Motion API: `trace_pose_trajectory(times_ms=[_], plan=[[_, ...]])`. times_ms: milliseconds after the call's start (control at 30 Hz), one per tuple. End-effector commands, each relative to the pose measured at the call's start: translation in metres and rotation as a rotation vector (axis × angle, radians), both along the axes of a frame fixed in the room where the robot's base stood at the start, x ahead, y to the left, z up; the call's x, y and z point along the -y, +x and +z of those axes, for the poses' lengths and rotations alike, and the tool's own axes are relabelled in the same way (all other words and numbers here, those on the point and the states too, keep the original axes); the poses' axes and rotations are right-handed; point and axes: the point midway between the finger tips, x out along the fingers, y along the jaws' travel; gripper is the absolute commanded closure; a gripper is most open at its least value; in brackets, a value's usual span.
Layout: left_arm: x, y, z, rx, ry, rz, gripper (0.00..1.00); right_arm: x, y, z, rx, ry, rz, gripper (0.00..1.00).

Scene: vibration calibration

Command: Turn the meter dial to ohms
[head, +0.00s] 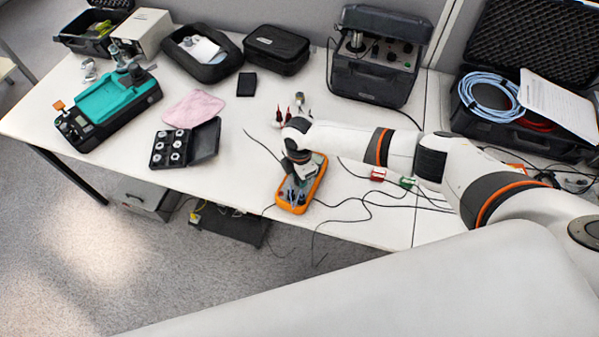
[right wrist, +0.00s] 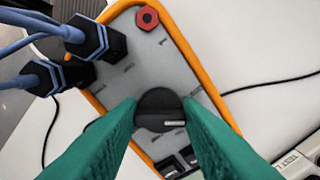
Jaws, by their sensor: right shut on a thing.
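The meter (head: 313,190) is a grey-faced box with an orange rim, lying on the white table below my right arm; its grey face with the orange edge (right wrist: 183,48) fills the middle of the right wrist view. Its round black dial (right wrist: 158,102) carries a short white mark at its lower right. My right gripper (right wrist: 161,110) has its two green fingers closed on opposite sides of the dial. In the head view the right gripper (head: 299,174) covers much of the meter and hides the dial. The face's printed labels are too small to read. My left gripper is not in view.
Dark plugs (right wrist: 97,38) with blue-grey leads sit at one end of the meter, near a red socket (right wrist: 147,18). Thin black cables lie around it. A black weight case (head: 205,143) stands to the left, and a black instrument case (head: 375,70) stands behind.

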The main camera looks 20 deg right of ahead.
Motion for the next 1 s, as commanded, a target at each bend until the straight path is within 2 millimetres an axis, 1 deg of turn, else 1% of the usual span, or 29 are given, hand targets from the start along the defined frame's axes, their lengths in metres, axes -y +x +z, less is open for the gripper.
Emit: trace_pose_trajectory(times_ms=[33,200,400,600,967,1000], plan=[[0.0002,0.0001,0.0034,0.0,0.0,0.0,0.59,-0.0009,-0.0006,0.0012,-0.001,0.002,-0.033,0.9],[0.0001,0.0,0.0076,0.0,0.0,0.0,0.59,-0.0007,0.0,0.0012,0.0,0.002,-0.137,0.9],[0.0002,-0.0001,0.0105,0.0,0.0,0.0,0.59,-0.0008,0.0007,0.0009,0.001,0.001,-0.214,0.9],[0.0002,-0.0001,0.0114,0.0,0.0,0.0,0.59,-0.0008,0.0008,0.0006,0.001,0.002,-0.248,0.9],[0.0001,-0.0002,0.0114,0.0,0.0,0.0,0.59,-0.0008,0.001,0.0005,0.001,0.001,-0.251,0.9],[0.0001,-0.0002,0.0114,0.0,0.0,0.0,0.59,-0.0007,0.0011,0.0005,0.001,0.001,-0.251,0.66]])
